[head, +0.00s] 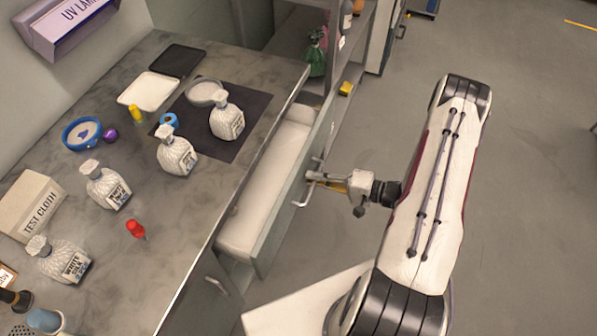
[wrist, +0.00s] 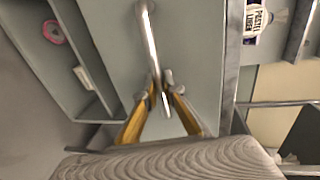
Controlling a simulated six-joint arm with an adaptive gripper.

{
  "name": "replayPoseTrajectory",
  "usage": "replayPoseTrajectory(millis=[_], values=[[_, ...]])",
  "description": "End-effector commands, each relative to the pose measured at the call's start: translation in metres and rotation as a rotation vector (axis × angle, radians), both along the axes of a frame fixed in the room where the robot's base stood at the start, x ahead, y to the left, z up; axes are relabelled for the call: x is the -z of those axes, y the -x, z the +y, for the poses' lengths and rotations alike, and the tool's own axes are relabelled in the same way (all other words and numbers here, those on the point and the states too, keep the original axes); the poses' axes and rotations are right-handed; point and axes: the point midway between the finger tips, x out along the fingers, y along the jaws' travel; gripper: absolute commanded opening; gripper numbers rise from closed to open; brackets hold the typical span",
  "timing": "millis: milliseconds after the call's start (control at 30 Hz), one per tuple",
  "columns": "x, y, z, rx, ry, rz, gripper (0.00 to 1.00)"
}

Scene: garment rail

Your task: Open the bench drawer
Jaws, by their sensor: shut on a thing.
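The bench drawer (head: 285,215) stands pulled out from the bench front, with a long white padded thing (head: 262,190) visible inside it. Its grey front carries a silver bar handle (head: 301,201), which also shows in the wrist view (wrist: 147,30). My gripper (head: 314,177) is at the upper part of this handle in the head view. In the wrist view my gripper's yellow-sided fingers (wrist: 161,84) are closed around the bar, one on each side. The fingertips partly hide the bar there.
The grey bench top (head: 190,235) holds several white bottles, a dark mat (head: 245,140), a white tray (head: 149,90) and a test cloth box (head: 28,205). Another handle (head: 217,286) is on the bench front. Open shelving (head: 345,65) stands beyond the drawer.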

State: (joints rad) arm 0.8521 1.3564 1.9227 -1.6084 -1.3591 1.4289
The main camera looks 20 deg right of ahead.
Motion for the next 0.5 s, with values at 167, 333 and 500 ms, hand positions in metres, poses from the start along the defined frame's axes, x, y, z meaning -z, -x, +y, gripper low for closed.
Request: replayPoseTrajectory(millis=[167,333,500], values=[[0.0,0.024,-0.027,0.007,0.001,-0.001,0.0],[0.0,0.047,-0.05,0.007,0.002,0.0,0.0],[0.0,0.069,-0.071,0.005,0.001,0.0,0.0]])
